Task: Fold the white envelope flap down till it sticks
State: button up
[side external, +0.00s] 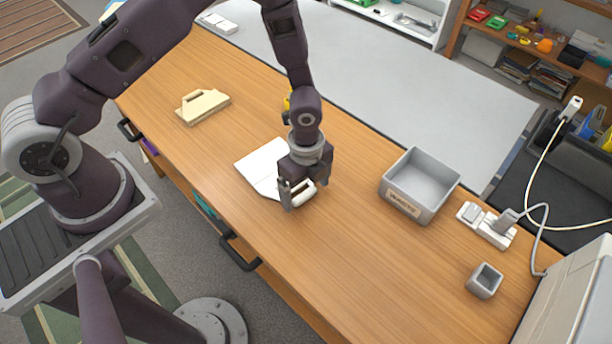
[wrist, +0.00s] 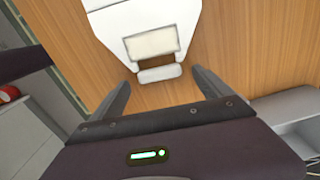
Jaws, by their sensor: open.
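The white envelope (side external: 262,166) lies on the wooden table, partly hidden by my gripper in the side view. In the wrist view, the envelope (wrist: 185,14) narrows towards my gripper in a tapered part that looks like the open flap. A beige patch (wrist: 152,43) is on it. A small white rounded bar (wrist: 160,74) sits at the narrow end, between my fingers; I cannot tell whether it is the flap's edge or a separate piece. My gripper (side external: 305,196) is open, low over the envelope's near right end. Its fingers stand either side of the bar, apart from it.
A grey labelled bin (side external: 424,207) stands to the right, with a power strip (side external: 487,224) and small grey cup (side external: 485,281) beyond. A cream handled block (side external: 203,106) lies to the left. A yellow thing (side external: 287,101) is partly hidden behind my wrist. The table's front is clear.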

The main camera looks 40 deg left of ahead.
jog(key=shift+f, duration=0.7)
jog(key=c, duration=1.4)
jog(key=a+r+h, duration=0.1)
jog(key=r+h, duration=0.1)
jog(key=h, duration=0.1)
jog(key=a+r+h, duration=0.2)
jog(key=h, duration=0.1)
jog(key=a+r+h, duration=0.1)
jog(key=r+h, duration=0.1)
jog(key=r, duration=0.1)
jog(key=shift+w+a+g+h, duration=0.25)
jog(key=shift+a+g+h, duration=0.1)
jog(key=shift+g+h, duration=0.05)
jog(key=a+r+h, duration=0.1)
jog(key=a+h, duration=0.8)
jog(key=h, duration=0.1)
jog(key=shift+w+a+r+g, duration=0.15)
jog(key=shift+w+r+g, duration=0.1)
jog(key=shift+w+g, duration=0.15)
jog(key=o, duration=1)
